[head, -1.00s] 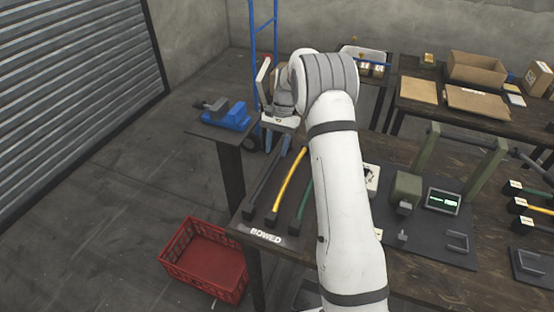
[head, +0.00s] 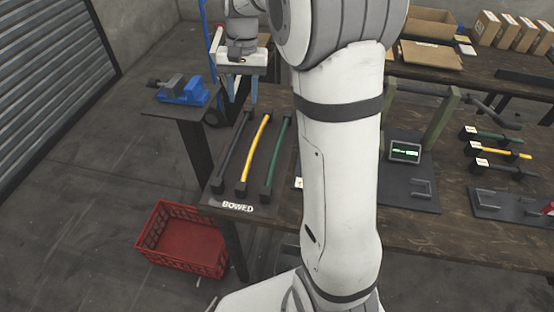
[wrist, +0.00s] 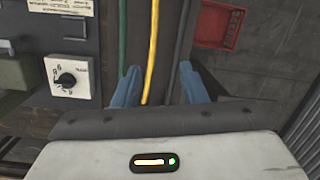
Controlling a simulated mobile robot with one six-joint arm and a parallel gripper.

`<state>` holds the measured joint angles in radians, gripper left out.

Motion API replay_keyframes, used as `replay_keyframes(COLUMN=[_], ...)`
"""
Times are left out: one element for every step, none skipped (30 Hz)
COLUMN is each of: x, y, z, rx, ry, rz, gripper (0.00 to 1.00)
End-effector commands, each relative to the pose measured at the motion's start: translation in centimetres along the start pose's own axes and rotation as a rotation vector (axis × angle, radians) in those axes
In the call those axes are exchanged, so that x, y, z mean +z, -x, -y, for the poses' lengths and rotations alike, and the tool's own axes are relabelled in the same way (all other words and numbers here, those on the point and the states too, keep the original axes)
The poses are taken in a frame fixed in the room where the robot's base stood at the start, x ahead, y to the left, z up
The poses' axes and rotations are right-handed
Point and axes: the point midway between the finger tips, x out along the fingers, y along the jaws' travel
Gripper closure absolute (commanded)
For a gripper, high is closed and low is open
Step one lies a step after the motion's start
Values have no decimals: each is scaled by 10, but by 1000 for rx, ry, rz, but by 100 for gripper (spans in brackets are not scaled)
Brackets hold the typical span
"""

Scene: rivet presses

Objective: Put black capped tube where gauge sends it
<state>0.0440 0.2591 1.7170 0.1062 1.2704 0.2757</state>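A black capped tube (head: 233,148) lies leftmost on the table area labelled BOWED (head: 237,206), beside a yellow tube (head: 255,150) and a green tube (head: 277,150). In the wrist view the black tube (wrist: 178,45) and yellow tube (wrist: 153,45) run between the finger lines. My gripper (head: 241,92) is open and empty near the far ends of these tubes; it also shows in the wrist view (wrist: 160,86). Another dark capped tube (head: 495,167) lies at the right, below a yellow and a green one. The gauge screen (head: 405,151) glows green; its text is too small to read.
A red crate (head: 185,238) stands on the floor at the left. A blue vise (head: 184,90) sits on a side stand. A white dial box (wrist: 68,78) shows in the wrist view. My arm hides the middle of the table. Cardboard boxes stand on the back table.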

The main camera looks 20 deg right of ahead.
Motion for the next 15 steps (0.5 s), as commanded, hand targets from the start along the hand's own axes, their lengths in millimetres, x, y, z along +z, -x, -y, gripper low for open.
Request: replay_keyframes(x=[21, 32, 46, 57, 68, 82, 93, 104, 118, 128, 138, 151, 160, 169, 179], y=[6, 8, 10, 11, 11, 10, 10, 9, 6, 4, 1, -3, -7, -10, -15], z=[-5, -8, -13, -16, -19, -24, -27, -31, -36, -40, -44, -49, -52, -56, -60], rx=[1, 3, 4, 5, 7, 10, 12, 14, 16, 19, 21, 25, 28, 30, 33], ry=[28, 45, 68, 85, 103, 126, 145, 162, 185, 203, 219, 243, 259, 275, 295], rz=[-31, -48, -71, -88, -104, -127, -144, -161, -183, -199, -216, -237, -251, -266, -283], gripper=[61, 61, 61, 61, 61, 61, 61, 61, 61, 61, 61, 61, 61, 61, 61])
